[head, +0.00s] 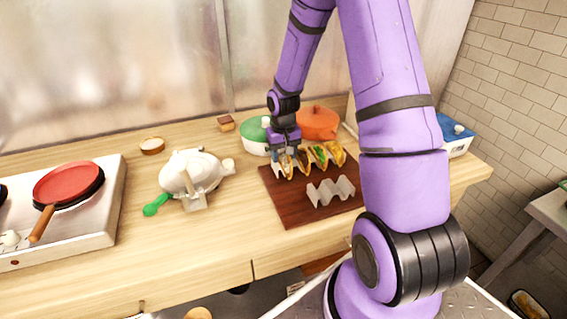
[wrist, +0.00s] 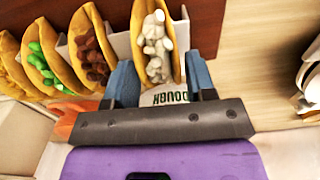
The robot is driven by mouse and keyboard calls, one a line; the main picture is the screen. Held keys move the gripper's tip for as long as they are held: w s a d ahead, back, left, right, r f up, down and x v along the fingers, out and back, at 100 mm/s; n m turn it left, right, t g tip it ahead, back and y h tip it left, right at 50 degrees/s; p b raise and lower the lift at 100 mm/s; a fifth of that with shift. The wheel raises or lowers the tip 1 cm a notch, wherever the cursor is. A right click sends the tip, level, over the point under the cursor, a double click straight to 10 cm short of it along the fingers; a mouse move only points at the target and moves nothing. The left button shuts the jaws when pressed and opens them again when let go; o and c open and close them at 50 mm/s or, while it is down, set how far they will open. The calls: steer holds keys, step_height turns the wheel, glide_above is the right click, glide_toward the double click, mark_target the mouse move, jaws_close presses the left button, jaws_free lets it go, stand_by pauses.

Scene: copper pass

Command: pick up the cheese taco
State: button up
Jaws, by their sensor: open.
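A row of filled tacos stands in a white rack on a brown board. The taco with pale white chunks (wrist: 155,40), which look like cheese, is at the row's left end in the head view (head: 286,166). My gripper (wrist: 161,72) is open, its two blue fingers on either side of this taco's near end, with a small gap visible on each side. In the head view my gripper (head: 284,153) is down at that end of the row and partly hides it. Beside it stand a taco with brown filling (wrist: 92,50), one with green filling (wrist: 42,62) and a yellowish one (head: 337,153).
An empty wavy rack (head: 331,191) lies on the brown board (head: 285,208) in front of the tacos. An orange pot (head: 318,121) and a green-lidded pot (head: 254,130) stand close behind. A white press with a green handle (head: 190,173) is at left. The front counter is clear.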

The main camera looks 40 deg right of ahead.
steer(key=shift+f, duration=0.1)
steer(key=shift+c, duration=0.2)
steer(key=c, duration=0.6)
